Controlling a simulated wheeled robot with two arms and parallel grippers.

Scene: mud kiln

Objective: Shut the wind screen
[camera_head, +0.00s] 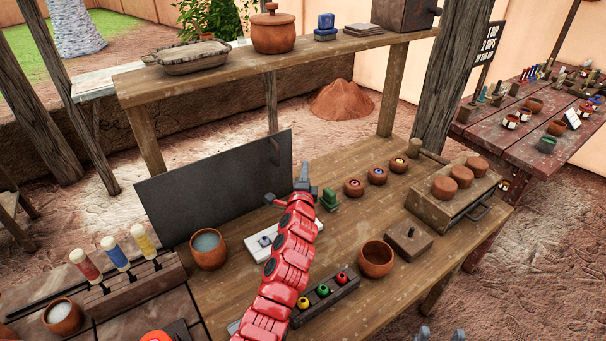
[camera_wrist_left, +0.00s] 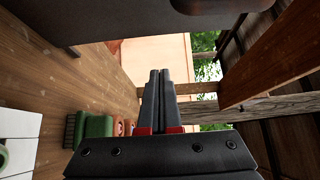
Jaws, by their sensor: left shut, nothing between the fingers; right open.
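The wind screen (camera_head: 205,195) is a flat dark panel standing upright on the left part of the wooden workbench. My left gripper (camera_head: 305,167) is just right of the screen's right edge, above the bench, shut and empty. Its closed fingers (camera_wrist_left: 160,88) show in the left wrist view. There the screen (camera_wrist_left: 95,15) runs along the top, apart from the fingers. My right gripper (camera_head: 441,334) shows only its separated tips at the bottom edge, open and away from the screen.
A green brush (camera_head: 329,199) and several small pots stand right of my left gripper. A white tile (camera_head: 262,241) and a bowl (camera_head: 208,249) are in front of the screen. A shelf (camera_head: 230,85) with pottery spans above the back. A post (camera_head: 448,80) stands at right.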

